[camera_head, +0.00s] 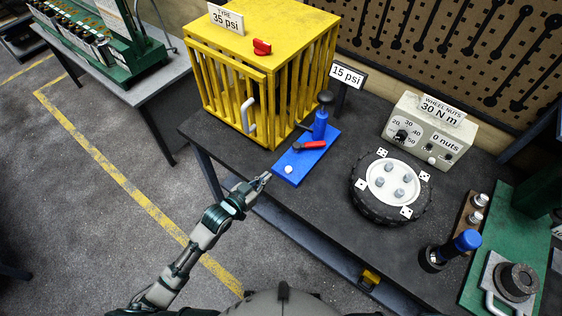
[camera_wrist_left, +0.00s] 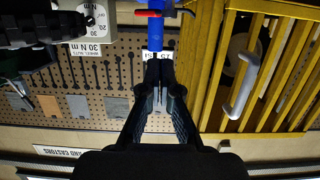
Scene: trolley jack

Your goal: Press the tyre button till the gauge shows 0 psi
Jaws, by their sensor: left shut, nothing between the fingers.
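A blue pump base (camera_head: 318,151) lies on the dark bench, with a blue upright cylinder (camera_head: 320,124), a red lever (camera_head: 311,145) and a round white button (camera_head: 289,169) near its front end. A small gauge display (camera_head: 347,75) behind it reads 15 psi. A sign reading TYRE 35 psi (camera_head: 226,18) stands on the yellow cage. My left gripper (camera_head: 265,178) is shut and empty, just left of the white button and apart from it. In the left wrist view its fingers (camera_wrist_left: 158,66) point towards the blue pump (camera_wrist_left: 160,32); the button cannot be made out there. My right gripper is not in view.
The yellow cage (camera_head: 262,47) with a grey handle stands behind and left of the pump. A wheel (camera_head: 391,190) lies to the right, with a wheel nuts box (camera_head: 425,128) behind it. A blue-topped tool (camera_head: 459,247) stands front right. Bare bench lies between pump and wheel.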

